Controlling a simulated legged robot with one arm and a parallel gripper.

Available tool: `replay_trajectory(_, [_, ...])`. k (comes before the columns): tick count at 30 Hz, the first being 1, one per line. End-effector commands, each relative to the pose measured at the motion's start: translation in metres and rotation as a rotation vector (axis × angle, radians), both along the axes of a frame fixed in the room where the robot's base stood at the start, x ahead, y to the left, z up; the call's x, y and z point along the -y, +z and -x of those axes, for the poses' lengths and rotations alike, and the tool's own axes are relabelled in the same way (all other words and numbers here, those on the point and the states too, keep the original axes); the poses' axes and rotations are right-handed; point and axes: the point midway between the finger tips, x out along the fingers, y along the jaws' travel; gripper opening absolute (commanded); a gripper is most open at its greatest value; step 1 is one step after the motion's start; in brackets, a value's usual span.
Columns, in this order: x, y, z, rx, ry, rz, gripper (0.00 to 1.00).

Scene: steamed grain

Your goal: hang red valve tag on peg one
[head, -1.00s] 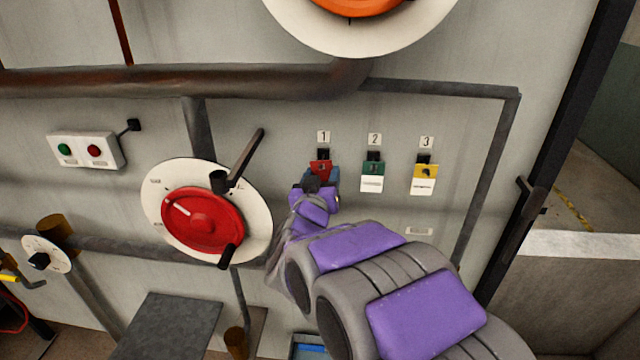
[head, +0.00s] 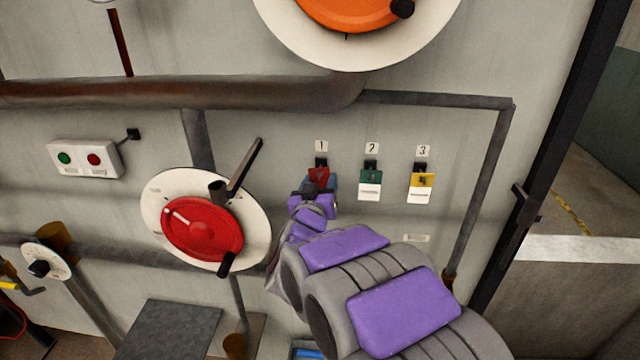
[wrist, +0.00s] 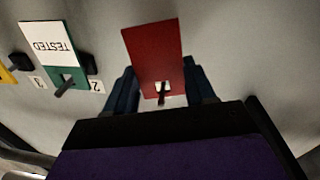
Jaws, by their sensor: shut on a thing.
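The red valve tag (head: 319,174) is at peg one (head: 321,162), under the label 1. In the wrist view the red tag (wrist: 154,52) stands between my blue fingers, and a dark peg end shows through its pale slot. My gripper (head: 320,186) is shut on the tag, its fingers close to the wall. In the head view my gripper covers the lower part of the tag. How far the tag sits along the peg is unclear.
The green tag (head: 370,178) hangs on peg two and the yellow tag (head: 421,182) on peg three, just right. A red valve wheel (head: 203,229) with a black lever (head: 244,168) is close on the left. A pipe (head: 180,92) runs above.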

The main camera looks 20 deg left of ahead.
Motion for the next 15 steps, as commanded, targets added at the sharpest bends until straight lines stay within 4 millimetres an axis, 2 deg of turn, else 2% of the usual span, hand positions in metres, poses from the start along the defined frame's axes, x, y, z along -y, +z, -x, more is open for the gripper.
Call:
replay_trajectory(2, [0.0001, -0.0020, 0.0001, -0.004, 0.000, 0.002, 0.14])
replay_trajectory(3, [0.0003, -0.0019, 0.0001, -0.004, 0.000, 0.002, 0.57])
replay_trajectory(11, [0.0010, -0.0004, 0.0008, -0.002, 0.001, 0.000, 0.82])
replay_trajectory(15, [0.0015, 0.0001, 0.0008, -0.001, 0.000, -0.001, 0.84])
